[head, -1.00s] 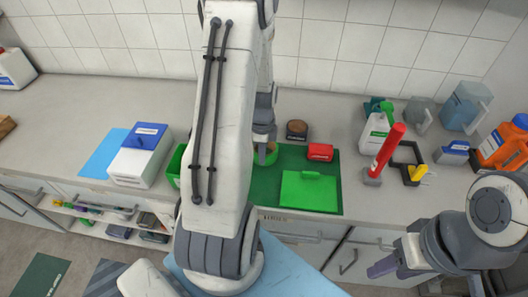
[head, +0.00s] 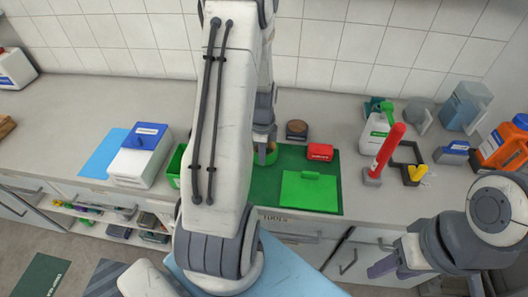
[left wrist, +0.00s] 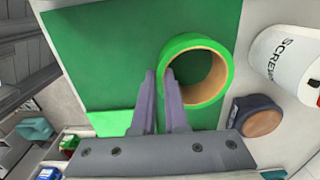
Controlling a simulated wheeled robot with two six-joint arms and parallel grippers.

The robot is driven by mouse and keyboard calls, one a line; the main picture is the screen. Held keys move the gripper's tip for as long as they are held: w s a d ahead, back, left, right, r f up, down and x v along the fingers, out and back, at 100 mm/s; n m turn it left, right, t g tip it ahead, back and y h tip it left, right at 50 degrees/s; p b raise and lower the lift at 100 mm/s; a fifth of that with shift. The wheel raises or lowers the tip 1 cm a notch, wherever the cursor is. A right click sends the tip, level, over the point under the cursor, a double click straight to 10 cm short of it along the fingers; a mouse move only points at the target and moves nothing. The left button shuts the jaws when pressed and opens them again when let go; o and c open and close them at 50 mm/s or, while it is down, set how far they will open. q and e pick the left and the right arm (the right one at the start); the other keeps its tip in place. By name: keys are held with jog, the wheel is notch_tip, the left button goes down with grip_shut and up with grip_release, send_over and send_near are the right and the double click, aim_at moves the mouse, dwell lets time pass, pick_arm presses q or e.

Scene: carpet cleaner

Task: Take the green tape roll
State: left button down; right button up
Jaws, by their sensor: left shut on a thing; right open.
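The green tape roll (left wrist: 222,84) is a bright green ring with a tan inner core, on the dark green mat (left wrist: 115,50) in the left wrist view. In the head view the roll (head: 271,155) is partly hidden by my left arm. My left gripper (left wrist: 159,72) is shut on the near-left wall of the roll, one finger outside and one at the inner side. In the head view my left gripper (head: 263,146) points down at the mat's back left. My right gripper (head: 384,266) is open and empty in front of the counter, at lower right.
A flat green piece (head: 308,190) and a red box (head: 320,152) lie on the mat. A dark round tub with a brown top (head: 297,130) stands behind it. A red upright tool (head: 387,152), a white jug (head: 376,133) and an orange bottle (head: 503,145) stand right. A blue-lidded box (head: 140,160) stands left.

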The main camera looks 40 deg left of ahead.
pick_arm(q)
jog(key=shift+r+p, duration=0.8)
dwell(0.4)
jog(key=shift+r+p, duration=1.55)
jog(key=shift+r, duration=0.2)
